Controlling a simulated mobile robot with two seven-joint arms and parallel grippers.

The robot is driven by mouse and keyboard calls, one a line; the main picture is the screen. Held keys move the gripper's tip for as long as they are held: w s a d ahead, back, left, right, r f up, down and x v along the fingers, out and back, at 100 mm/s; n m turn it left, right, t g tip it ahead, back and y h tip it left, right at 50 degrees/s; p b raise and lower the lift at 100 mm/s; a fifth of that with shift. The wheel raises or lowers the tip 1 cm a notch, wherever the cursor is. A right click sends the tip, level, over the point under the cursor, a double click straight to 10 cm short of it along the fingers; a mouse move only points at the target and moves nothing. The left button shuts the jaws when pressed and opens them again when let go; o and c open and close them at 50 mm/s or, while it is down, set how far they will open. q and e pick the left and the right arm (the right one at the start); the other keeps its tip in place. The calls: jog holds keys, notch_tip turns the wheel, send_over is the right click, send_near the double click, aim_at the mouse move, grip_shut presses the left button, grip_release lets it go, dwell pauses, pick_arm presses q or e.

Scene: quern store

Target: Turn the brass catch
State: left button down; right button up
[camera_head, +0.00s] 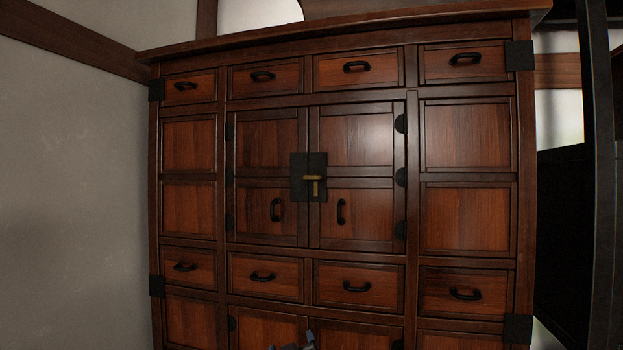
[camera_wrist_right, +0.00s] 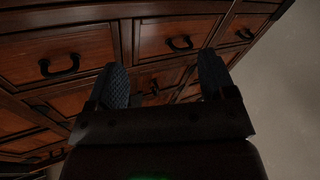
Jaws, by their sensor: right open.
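The brass catch (camera_head: 315,179) sits on a black square plate (camera_head: 299,177) where the two middle cabinet doors meet. It has a short level bar at the top and a piece hanging down from it. In the right wrist view my right gripper (camera_wrist_right: 163,72) is open, with its two blue ridged fingers apart and nothing between them. It faces the cabinet front and drawers with black handles. The catch cannot be made out in that view. A small grey-blue tip of mine shows at the bottom edge of the head view, well below the catch. My left gripper is not identifiable.
The dark wood cabinet (camera_head: 470,137) fills most of the head view. Black pull handles (camera_head: 341,211) stand out from the doors and drawers. A plain wall (camera_head: 70,190) is at the left. A dark upright post (camera_head: 601,170) stands at the right.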

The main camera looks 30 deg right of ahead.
notch_tip(320, 180, up, 16)
jog(key=w+d+m+h, duration=0.1)
jog(key=w+m+h, duration=0.2)
jog(key=m+h, duration=0.1)
jog(key=m+g+h, duration=0.3)
jog(key=m+h, duration=0.2)
jog(key=h, duration=0.1)
send_near(313, 177)
jog(key=w+d, duration=0.1)
jog(key=w, duration=0.1)
jog(key=p+x, duration=0.3)
jog(key=x, duration=0.6)
jog(key=shift+w+d+r, duration=0.1)
jog(key=shift+d+r, duration=0.1)
jog(key=shift+d, duration=0.15)
pick_arm(q)
jog(key=shift+s+r, duration=0.55)
jog(key=shift+r, duration=0.15)
pick_arm(e)
jog(key=c, duration=0.9)
jog(key=shift+c, duration=0.2)
